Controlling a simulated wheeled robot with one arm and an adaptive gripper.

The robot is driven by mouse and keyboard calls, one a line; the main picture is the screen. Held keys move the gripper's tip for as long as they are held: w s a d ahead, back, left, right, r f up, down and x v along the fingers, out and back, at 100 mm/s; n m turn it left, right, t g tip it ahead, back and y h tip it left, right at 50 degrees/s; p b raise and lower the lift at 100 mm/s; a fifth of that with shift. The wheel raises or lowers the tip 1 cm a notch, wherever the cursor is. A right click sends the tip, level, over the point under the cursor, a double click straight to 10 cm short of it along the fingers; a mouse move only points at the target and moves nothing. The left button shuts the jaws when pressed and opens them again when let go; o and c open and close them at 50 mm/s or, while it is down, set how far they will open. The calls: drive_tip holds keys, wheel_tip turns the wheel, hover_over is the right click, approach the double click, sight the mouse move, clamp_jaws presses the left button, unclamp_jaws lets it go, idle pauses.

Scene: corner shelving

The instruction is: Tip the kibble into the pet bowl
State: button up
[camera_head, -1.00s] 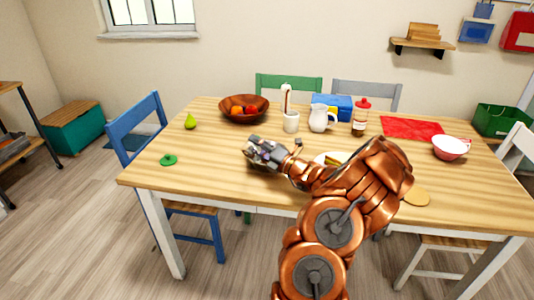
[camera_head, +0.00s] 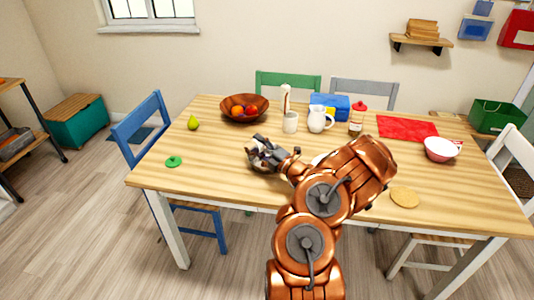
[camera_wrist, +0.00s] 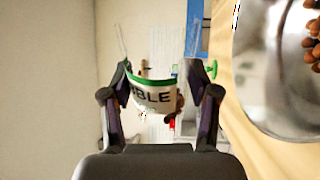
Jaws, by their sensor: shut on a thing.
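My gripper (camera_wrist: 160,105) is shut on a white kibble cup (camera_wrist: 152,97) with a green rim and the letters "BLE" showing. The wrist view is rolled sideways, with the table along its right side, so the cup is on its side. A shiny metal pet bowl (camera_wrist: 262,85) is partly in view at the right, with brown kibble (camera_wrist: 312,42) in it. A small brown patch shows beside the cup; I cannot tell what it is. In the head view my gripper (camera_head: 265,153) is low over the table's near half, and the cup and bowl are hard to make out.
The left front is mostly clear.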

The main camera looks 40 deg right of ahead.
drive_tip(key=shift+d+r+m+h+p, duration=0.2)
drive_tip(key=shift+d+r+m+p, duration=0.15)
drive_tip(key=shift+m+p, duration=0.6)
drive_tip(key=shift+d+r+m+h+p, duration=0.25)
drive_tip(key=shift+r+m+p, duration=0.2)
drive_tip(key=shift+m+p, duration=0.5)
idle(3.2)
drive_tip(key=f+n+b, duration=0.1)
drive_tip(key=b, duration=0.1)
drive_tip(key=a+f+n+y+b, duration=0.1)
drive_tip(key=n+b, duration=0.1)
drive_tip(key=shift+a+f+n+b, duration=0.2)
drive_tip(key=shift+f+n+b, duration=0.1)
drive_tip(key=shift+n+b, duration=0.85)
drive_tip(key=shift+r+y, duration=0.25)
drive_tip(key=f+n+b, duration=0.1)
drive_tip(key=b, duration=0.1)
drive_tip(key=shift+a+b, duration=0.15)
drive_tip(key=shift+b, duration=0.25)
drive_tip(key=shift+n+b, duration=0.45)
drive_tip(key=shift+b, duration=0.3)
drive_tip(key=n+b, duration=0.1)
drive_tip(key=b, duration=0.1)
drive_tip(key=shift+a+f+b, duration=0.1)
drive_tip(key=shift+f+b, duration=0.25)
drive_tip(key=shift+b, duration=0.05)
